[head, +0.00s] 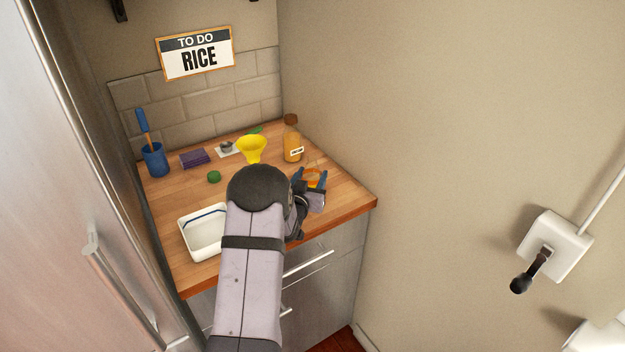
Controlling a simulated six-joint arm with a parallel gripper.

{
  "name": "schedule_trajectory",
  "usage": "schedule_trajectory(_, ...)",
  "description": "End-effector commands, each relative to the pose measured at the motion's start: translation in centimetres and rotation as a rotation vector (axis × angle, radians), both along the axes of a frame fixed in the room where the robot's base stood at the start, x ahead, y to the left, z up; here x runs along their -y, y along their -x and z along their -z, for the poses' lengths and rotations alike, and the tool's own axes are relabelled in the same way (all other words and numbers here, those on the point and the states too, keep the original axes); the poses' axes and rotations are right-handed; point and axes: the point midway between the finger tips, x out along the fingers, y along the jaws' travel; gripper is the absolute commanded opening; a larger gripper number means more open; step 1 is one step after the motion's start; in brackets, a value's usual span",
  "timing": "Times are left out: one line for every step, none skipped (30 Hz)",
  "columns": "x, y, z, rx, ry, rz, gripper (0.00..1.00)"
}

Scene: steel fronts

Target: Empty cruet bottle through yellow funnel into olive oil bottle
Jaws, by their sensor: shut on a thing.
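My gripper (313,177) is at the right of the counter, its blue fingers shut on a small glass cruet bottle (313,181) with orange-amber content. The fingers partly cover the cruet, and its tilt is hard to tell. The yellow funnel (251,146) is wide end up, left of the gripper. My arm hides what is below its lower end, so I cannot tell whether it sits in a bottle. An amber bottle (292,144) with a brown top and a small unreadable label stands upright behind the gripper. I cannot tell whether it is the olive oil bottle.
A green cap (214,176) lies on the wooden counter (178,190). A white tray (198,236) is at front left. Behind are a blue cup (154,160) with a blue-handled tool, purple cloths (195,158) and a small grey item (226,147). A wall closes the right side.

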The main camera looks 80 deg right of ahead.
Motion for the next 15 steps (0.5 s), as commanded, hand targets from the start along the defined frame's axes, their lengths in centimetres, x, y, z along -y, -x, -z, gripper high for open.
schedule_trajectory(0.1,0.0,-0.4,0.000,0.004,0.000,0.17)
schedule_trajectory(0.1,0.0,-0.5,0.000,0.005,0.000,0.17)
schedule_trajectory(0.1,0.0,-0.6,0.000,0.005,0.000,0.17)
schedule_trajectory(0.1,0.0,-0.8,0.000,0.005,0.000,0.17)
schedule_trajectory(0.1,0.0,-0.9,0.000,0.005,0.000,0.17)
schedule_trajectory(0.1,0.0,-1.1,0.000,0.005,0.000,0.17)
schedule_trajectory(0.1,0.0,-1.3,0.001,0.005,0.000,0.17)
schedule_trajectory(0.1,0.0,-1.4,0.001,0.005,0.000,0.17)
schedule_trajectory(0.1,0.0,-1.7,0.001,0.005,0.000,0.17)
schedule_trajectory(0.1,0.0,-1.8,0.001,0.005,0.000,0.17)
schedule_trajectory(0.1,0.0,-2.0,0.001,0.005,0.000,0.17)
schedule_trajectory(0.1,0.0,-2.2,0.001,0.005,0.000,0.17)
schedule_trajectory(0.1,0.0,-2.3,0.001,0.005,0.000,0.17)
schedule_trajectory(0.1,0.0,-2.5,0.001,0.004,0.000,0.17)
schedule_trajectory(0.1,0.0,-2.6,0.001,0.004,0.000,0.17)
